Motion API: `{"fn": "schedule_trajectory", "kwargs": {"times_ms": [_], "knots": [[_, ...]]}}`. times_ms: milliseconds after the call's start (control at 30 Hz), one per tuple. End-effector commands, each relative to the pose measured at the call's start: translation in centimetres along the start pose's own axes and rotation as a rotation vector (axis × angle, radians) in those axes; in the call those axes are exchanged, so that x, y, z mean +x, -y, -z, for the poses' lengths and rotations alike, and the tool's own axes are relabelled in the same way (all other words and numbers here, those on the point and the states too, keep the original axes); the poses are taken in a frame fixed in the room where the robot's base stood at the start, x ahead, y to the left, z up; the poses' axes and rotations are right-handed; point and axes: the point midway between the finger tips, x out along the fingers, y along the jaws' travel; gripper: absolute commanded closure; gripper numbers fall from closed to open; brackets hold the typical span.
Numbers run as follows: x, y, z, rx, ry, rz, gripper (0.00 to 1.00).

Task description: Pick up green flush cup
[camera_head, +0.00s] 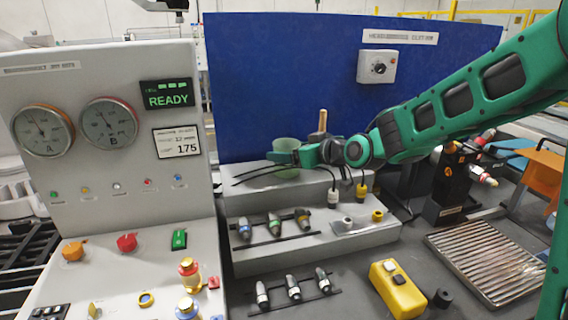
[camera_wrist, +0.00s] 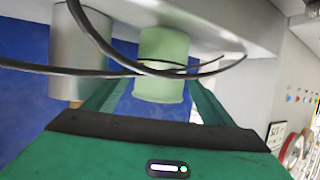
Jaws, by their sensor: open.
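The green cup (camera_head: 287,145) is pale and translucent and stands on the upper step of the grey stand, in front of the blue panel. My gripper (camera_head: 282,157) is at the cup and partly covers it in the head view. In the wrist view the green cup (camera_wrist: 163,45) appears between the two fingers of my gripper (camera_wrist: 158,80), which are apart. I cannot tell whether either finger touches the cup. Black cables cross in front of the cup in the wrist view.
A grey cylinder (camera_wrist: 80,50) is beside the cup in the wrist view. A wooden-handled tool (camera_head: 322,121) stands behind my gripper. Connectors (camera_head: 274,222) line the lower step. The gauge panel (camera_head: 105,150) stands left. A yellow box (camera_head: 397,290) and metal grate (camera_head: 485,262) lie right.

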Motion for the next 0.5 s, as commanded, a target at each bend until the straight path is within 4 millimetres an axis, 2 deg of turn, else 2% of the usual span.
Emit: {"fn": "schedule_trajectory", "kwargs": {"times_ms": [167,433,467,500], "knots": [[1.8,0.0,0.1,-0.001,-0.001,0.001,0.23],[2.0,0.0,0.1,-0.001,-0.001,-0.001,0.23],[2.0,0.0,0.1,-0.001,-0.001,0.000,0.28],[2.0,0.0,0.1,-0.001,-0.001,0.000,0.38]]}}
